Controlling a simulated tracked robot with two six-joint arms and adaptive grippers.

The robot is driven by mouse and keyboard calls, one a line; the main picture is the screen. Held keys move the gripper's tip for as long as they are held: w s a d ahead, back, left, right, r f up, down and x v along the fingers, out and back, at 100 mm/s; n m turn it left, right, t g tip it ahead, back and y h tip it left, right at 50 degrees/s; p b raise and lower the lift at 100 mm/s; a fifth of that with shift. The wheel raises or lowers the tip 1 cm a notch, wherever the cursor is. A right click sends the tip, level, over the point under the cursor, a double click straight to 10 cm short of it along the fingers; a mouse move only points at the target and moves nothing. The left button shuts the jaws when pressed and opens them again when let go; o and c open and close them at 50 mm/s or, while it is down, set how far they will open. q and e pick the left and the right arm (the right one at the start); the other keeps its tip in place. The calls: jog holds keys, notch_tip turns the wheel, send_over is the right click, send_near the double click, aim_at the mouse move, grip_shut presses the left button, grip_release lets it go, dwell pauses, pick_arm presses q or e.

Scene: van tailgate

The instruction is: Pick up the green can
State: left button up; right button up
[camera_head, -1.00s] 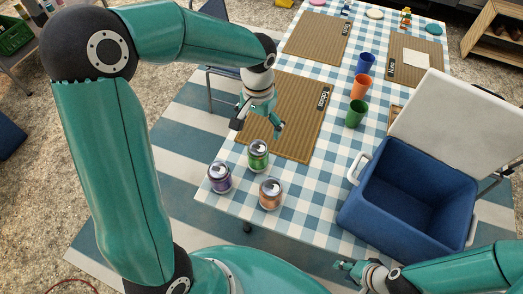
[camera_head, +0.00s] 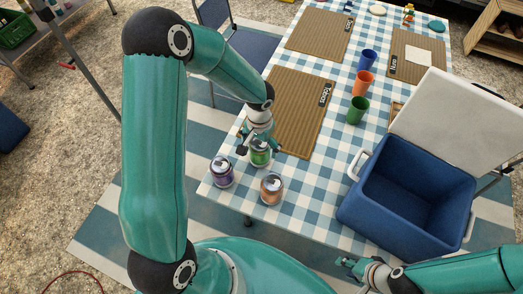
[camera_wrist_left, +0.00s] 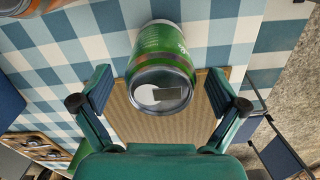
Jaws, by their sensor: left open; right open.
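The green can (camera_head: 260,157) stands on the checked table near its front left corner, partly hidden by my left gripper in the head view. In the left wrist view the green can (camera_wrist_left: 162,62) lies ahead between the finger directions, its silver top facing me. My left gripper (camera_head: 257,150) is open, right at the can; its two fingers (camera_wrist_left: 160,92) show on either side of the can's top, with gaps, and do not grip it. My right gripper (camera_head: 352,265) is open and empty, low in front of the blue cooler.
A purple can (camera_head: 222,172) stands left of the green can and an orange can (camera_head: 271,188) in front of it. A brown placemat (camera_head: 297,110) lies behind. The open blue cooler (camera_head: 395,215) is at the right. Cups (camera_head: 361,84) stand further back.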

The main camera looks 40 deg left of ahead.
pick_arm(q)
jog(key=shift+w+f, duration=0.1)
jog(key=shift+f, duration=1.45)
jog(key=shift+c, duration=0.3)
jog(key=c, duration=1.5)
jog(key=shift+r, duration=0.1)
